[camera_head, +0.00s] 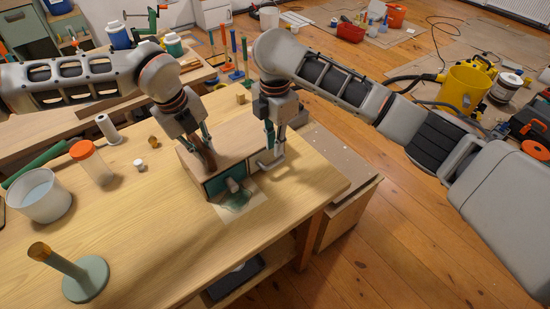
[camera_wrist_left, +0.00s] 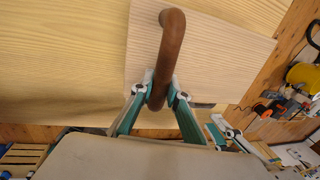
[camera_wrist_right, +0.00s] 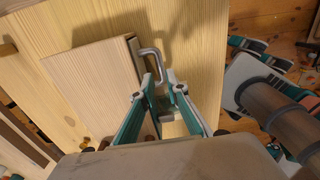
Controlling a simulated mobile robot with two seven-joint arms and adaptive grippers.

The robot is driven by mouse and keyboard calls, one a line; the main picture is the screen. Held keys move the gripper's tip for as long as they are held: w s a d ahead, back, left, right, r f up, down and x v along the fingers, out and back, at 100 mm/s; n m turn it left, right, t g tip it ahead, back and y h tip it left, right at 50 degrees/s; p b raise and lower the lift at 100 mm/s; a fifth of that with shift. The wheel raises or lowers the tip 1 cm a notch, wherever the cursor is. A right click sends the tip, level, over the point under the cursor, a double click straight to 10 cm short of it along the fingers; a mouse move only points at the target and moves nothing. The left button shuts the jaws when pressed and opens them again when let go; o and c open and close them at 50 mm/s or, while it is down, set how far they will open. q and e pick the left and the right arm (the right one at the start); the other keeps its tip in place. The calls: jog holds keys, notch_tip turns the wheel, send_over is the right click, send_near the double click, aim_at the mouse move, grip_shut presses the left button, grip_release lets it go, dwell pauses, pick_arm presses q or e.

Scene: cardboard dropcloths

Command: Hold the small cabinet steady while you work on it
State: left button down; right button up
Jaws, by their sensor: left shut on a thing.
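The small cabinet (camera_head: 232,148) is a pale wooden box with a teal front (camera_head: 215,188), standing on the workbench. A brown curved handle (camera_wrist_left: 172,40) is fixed to it. My left gripper (camera_head: 208,158) is shut on this handle, and its fingers (camera_wrist_left: 160,92) pinch the near end. A grey metal handle (camera_wrist_right: 152,55) sits at the cabinet's edge in the right wrist view. My right gripper (camera_head: 272,150) is at this handle, its fingertips (camera_wrist_right: 163,85) apart with the handle's near end between them. I cannot tell whether they touch it.
A sheet with a dark green patch (camera_head: 238,207) lies before the cabinet. On the workbench (camera_head: 150,245), a white tub (camera_head: 40,197), an orange-lidded jar (camera_head: 93,165) and a grey stand (camera_head: 85,280) are at the left. Hand tools (camera_head: 235,60) stand behind. The bench front is mostly clear.

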aim_at(276, 162)
notch_tip(276, 162, down, 8)
jog(key=shift+f, duration=0.1)
jog(key=shift+c, duration=0.3)
grip_shut()
jog(key=shift+d, duration=0.15)
jog(key=shift+s+d, duration=0.75)
jog(key=shift+s, duration=0.3)
jog(key=shift+s+d, duration=0.75)
jog(key=shift+s, duration=0.25)
